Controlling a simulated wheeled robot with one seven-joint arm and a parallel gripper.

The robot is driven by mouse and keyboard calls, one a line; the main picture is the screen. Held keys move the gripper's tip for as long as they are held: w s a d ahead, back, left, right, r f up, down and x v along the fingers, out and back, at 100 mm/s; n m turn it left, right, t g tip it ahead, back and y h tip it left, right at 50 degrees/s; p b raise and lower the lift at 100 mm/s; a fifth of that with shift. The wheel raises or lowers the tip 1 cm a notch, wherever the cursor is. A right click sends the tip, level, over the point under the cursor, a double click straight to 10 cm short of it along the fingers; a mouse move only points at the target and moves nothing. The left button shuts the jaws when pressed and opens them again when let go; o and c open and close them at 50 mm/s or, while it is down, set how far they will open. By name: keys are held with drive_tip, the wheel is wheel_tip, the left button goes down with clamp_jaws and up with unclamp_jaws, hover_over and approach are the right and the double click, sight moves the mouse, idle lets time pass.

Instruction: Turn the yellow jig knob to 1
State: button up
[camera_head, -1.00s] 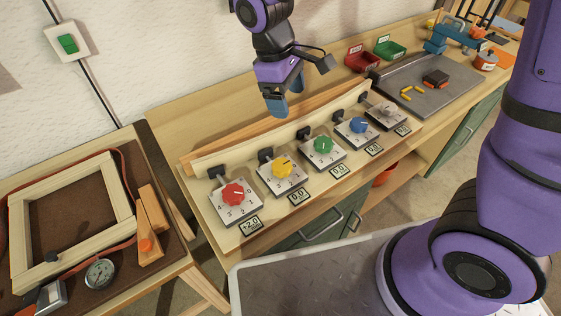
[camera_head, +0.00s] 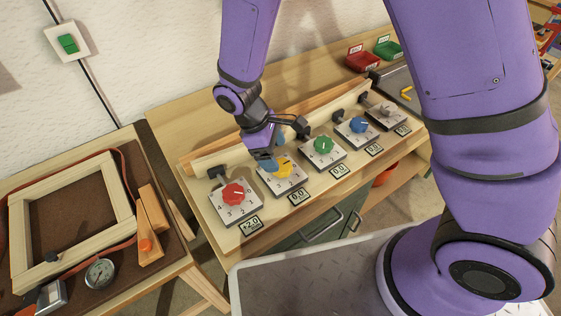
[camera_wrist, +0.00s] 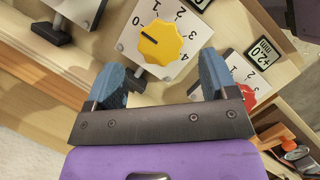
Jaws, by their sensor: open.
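The yellow knob (camera_head: 283,168) sits on a white dial plate, second from the left in the row in the head view. In the wrist view the yellow knob (camera_wrist: 164,46) lies just beyond my fingertips, and its dark pointer line is directed near the 0 of the 0-to-4 scale. My gripper (camera_wrist: 165,76) is open and empty, with one blue finger to each side of the knob's lower edge in that picture. In the head view my gripper (camera_head: 266,163) is above and beside the knob, partly covering its plate. Contact cannot be told.
The red knob (camera_head: 234,194) is left of the yellow one, and the green knob (camera_head: 323,145) and blue knob (camera_head: 358,125) are to its right. The display (camera_head: 298,196) below the yellow knob reads 0.0. A wooden frame (camera_head: 72,215) lies at left.

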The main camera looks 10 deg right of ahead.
sight(282, 165)
drive_tip(key=shift+x, duration=2.2)
drive_tip(key=c, duration=0.9)
